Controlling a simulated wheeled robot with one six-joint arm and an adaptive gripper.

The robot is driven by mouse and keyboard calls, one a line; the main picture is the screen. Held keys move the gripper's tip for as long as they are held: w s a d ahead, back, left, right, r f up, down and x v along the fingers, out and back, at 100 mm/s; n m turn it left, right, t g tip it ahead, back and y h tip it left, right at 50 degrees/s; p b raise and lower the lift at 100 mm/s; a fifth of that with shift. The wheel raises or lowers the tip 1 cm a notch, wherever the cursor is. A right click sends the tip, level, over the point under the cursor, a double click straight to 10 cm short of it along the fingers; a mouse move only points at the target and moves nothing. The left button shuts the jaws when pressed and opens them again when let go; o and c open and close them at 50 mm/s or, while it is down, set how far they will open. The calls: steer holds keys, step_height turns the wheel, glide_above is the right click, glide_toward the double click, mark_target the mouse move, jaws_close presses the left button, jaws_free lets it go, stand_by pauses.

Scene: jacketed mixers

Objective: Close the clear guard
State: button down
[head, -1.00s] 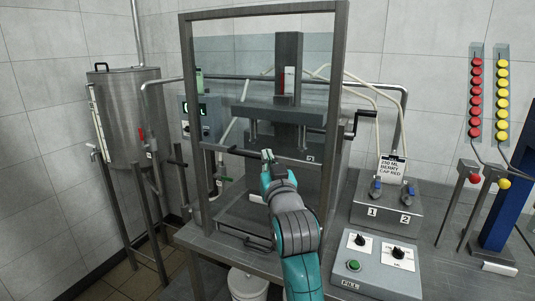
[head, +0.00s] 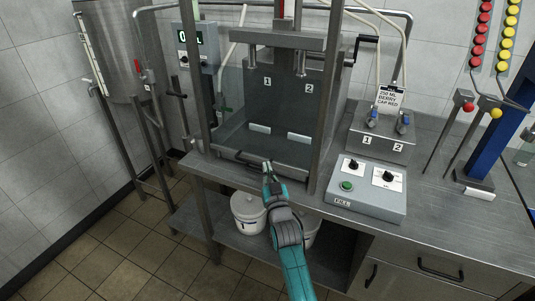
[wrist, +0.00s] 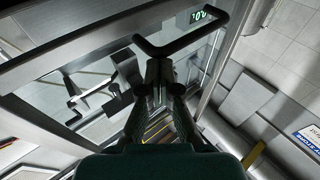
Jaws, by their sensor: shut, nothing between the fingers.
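The clear guard (head: 272,110) is a see-through panel in a grey metal frame in front of the press. In the head view its lower edge is down near the front of the bench. Its dark bar handle (head: 238,160) runs along the low front; the wrist view shows a handle bar (wrist: 180,43) just beyond the fingertips. My gripper (head: 267,166) is shut and empty, at the right end of the handle. It also shows in the wrist view (wrist: 160,75). I cannot tell whether it touches the handle or whether the lower edge is fully seated.
A control box (head: 365,190) with a green button and knobs sits right of the guard, below a two-valve block (head: 380,140). A crank handle (head: 362,45) sticks out at the frame's right. White buckets (head: 248,212) stand on the lower shelf. The floor at left is clear.

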steer(key=shift+f, duration=1.3)
